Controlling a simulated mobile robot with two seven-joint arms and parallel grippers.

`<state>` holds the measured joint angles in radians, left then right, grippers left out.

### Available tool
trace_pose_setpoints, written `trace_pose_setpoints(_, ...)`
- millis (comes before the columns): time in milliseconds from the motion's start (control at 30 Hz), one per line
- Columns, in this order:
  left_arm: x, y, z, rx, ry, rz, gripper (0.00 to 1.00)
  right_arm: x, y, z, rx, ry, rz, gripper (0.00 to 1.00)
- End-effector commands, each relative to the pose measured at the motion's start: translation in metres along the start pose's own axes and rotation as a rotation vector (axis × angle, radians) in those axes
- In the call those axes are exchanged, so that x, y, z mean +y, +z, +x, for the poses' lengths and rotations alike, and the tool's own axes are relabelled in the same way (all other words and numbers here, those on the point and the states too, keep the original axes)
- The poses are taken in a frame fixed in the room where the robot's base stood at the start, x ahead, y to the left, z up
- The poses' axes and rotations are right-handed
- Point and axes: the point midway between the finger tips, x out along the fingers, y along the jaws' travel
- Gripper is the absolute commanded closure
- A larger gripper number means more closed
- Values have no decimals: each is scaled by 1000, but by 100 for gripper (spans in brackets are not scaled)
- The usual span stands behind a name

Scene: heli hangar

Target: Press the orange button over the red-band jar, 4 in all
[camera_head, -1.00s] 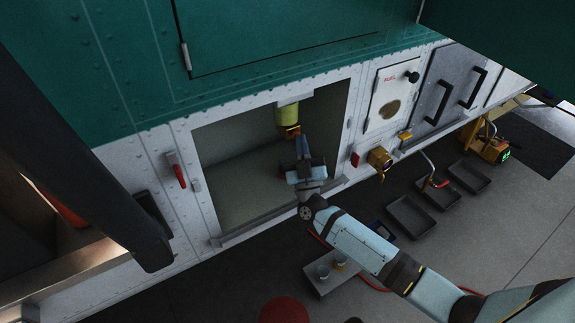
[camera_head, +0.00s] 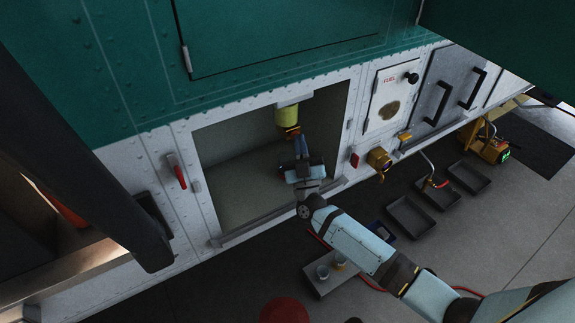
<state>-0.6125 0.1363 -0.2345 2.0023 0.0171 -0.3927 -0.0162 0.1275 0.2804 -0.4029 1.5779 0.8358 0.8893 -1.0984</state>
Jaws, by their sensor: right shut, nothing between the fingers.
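In the head view a yellow-green cylinder (camera_head: 287,115) hangs at the top of an open bay in the white panel. An orange part (camera_head: 292,129), likely the orange button, shows at its lower end. My right gripper (camera_head: 299,139) is inside the bay, shut and empty, its fingertips pointing up just below the orange part. I cannot tell whether they touch it. No red band is clear on either. My left gripper is not in view.
The bay has a sill (camera_head: 255,229) along its lower edge. A red handle (camera_head: 180,176) is left of it. A brass fitting (camera_head: 379,159) sticks out to its right. Several dark trays (camera_head: 410,217) lie on the floor. A large dark beam crosses the left side.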

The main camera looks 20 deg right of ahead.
Motion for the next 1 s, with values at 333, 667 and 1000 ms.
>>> trace_pose_setpoints(333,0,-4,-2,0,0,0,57,2,-2,-3,-1,-1,0,100)
trace_pose_setpoints(667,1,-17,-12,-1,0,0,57,18,-18,-23,-3,-2,-1,100)
trace_pose_setpoints(1000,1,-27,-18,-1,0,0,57,31,-32,-43,-1,-1,-1,100)
